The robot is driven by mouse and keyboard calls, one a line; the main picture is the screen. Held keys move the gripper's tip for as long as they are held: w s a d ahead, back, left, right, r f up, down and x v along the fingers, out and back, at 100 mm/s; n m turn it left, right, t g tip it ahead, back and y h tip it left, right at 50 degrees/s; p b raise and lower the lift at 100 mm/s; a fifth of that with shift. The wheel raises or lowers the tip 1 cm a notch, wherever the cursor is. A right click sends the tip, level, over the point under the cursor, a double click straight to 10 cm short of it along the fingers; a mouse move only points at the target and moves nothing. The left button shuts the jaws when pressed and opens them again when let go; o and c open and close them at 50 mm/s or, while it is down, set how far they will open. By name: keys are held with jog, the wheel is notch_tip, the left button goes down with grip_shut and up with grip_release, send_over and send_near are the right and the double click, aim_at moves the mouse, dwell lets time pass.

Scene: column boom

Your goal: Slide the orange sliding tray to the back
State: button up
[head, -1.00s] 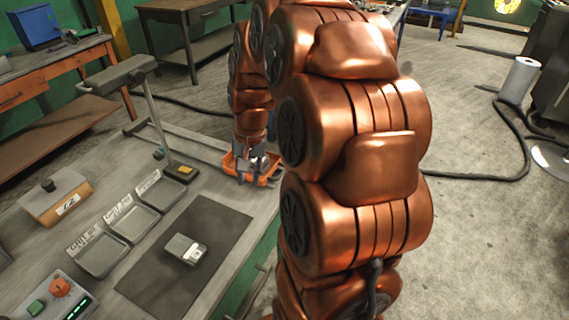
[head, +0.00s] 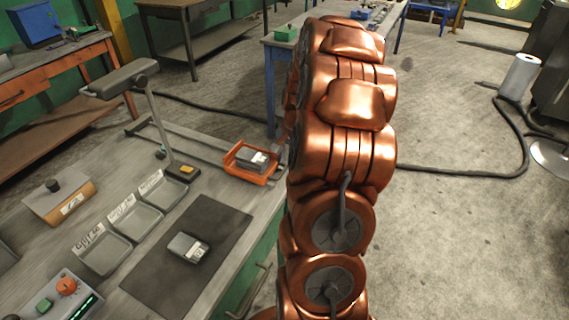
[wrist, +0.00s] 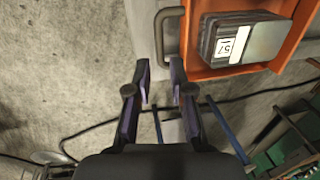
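The orange sliding tray (head: 234,166) sits at the right end of the rails near the workbench edge. A grey block (head: 254,158) with a white label lies in it. In the wrist view the orange tray (wrist: 301,27) is at upper right, and the block (wrist: 257,38) shows a label that seems to read 57. A dark bracket-like handle (wrist: 160,38) stands beside the tray's left edge. My gripper (wrist: 161,84) is open and empty, its fingertips a little below the handle and apart from it. In the head view my gripper is mostly hidden behind my arm.
Grey rails (head: 196,138) run left from the tray along the bench. A lamp-like post (head: 158,120) stands close by on the bench. Labelled grey bins (head: 134,220) and a dark mat (head: 213,225) with another block (head: 188,247) lie in front. Open floor is to the right.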

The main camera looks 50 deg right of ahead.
aim_at(284, 170)
jog(key=shift+w+f+p, duration=0.2)
jog(key=shift+f+p, duration=0.05)
jog(key=shift+f, duration=0.7)
jog(key=shift+w+f+p, duration=0.2)
jog(key=shift+f+p, duration=0.05)
jog(key=shift+f, duration=0.7)
jog(key=shift+a, duration=0.1)
grip_shut()
